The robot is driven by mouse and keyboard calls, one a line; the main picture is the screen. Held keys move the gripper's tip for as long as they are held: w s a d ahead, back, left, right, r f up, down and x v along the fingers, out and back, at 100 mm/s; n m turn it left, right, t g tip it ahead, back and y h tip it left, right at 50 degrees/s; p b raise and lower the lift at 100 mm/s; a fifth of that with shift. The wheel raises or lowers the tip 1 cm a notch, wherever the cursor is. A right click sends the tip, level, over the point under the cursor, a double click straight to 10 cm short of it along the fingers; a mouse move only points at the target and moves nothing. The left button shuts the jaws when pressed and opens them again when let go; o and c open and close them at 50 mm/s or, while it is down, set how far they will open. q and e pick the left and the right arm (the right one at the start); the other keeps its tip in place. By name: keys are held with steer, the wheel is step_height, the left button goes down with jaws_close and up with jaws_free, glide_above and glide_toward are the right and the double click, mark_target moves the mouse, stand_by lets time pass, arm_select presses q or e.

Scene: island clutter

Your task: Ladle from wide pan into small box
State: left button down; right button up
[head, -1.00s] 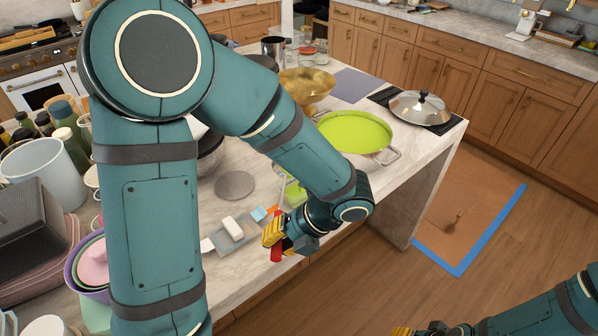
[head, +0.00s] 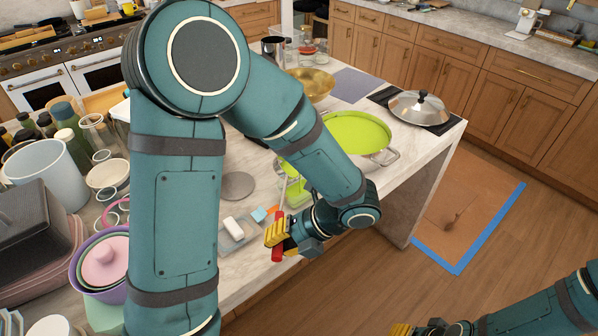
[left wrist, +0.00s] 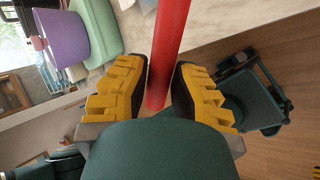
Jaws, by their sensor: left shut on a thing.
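My left gripper (head: 280,238) is shut on the red handle of the ladle (head: 277,251), at the front edge of the island. In the left wrist view the red handle (left wrist: 170,45) runs up between the yellow-padded fingers. The ladle's bowl is not clearly visible. The wide pan (head: 355,130) is lime green inside and stands beyond my left forearm, which covers part of it. A small light-green box (head: 297,195) lies just beyond my left gripper, partly behind my wrist. My right gripper (head: 415,329) is at the bottom edge, mostly cut off, away from the island.
A grey tray (head: 236,241) with a white block is left of my left gripper. A grey disc (head: 237,186) lies behind it. A brass bowl (head: 315,85) and a lidded pan (head: 419,107) stand farther back. Bowls and bottles crowd the left side.

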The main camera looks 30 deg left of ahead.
arm_select(q)
steer(key=shift+d+r+g+y+p, duration=0.15)
steer(key=shift+g+y+p, duration=0.25)
steer(key=shift+y+p, duration=0.3)
steer(key=shift+w+d+r+g+y+p, duration=0.1)
steer(key=shift+w+g+y+p, duration=0.05)
steer(key=shift+g+y+p, duration=0.3)
steer(key=shift+w+d+r+g+y+p, duration=0.15)
steer(key=shift+g+y+p, duration=0.25)
steer(key=shift+y, duration=0.4)
steer(key=shift+d+r+g+y+p, duration=0.15)
steer(key=shift+y+p, duration=0.3)
steer(key=shift+y, duration=0.3)
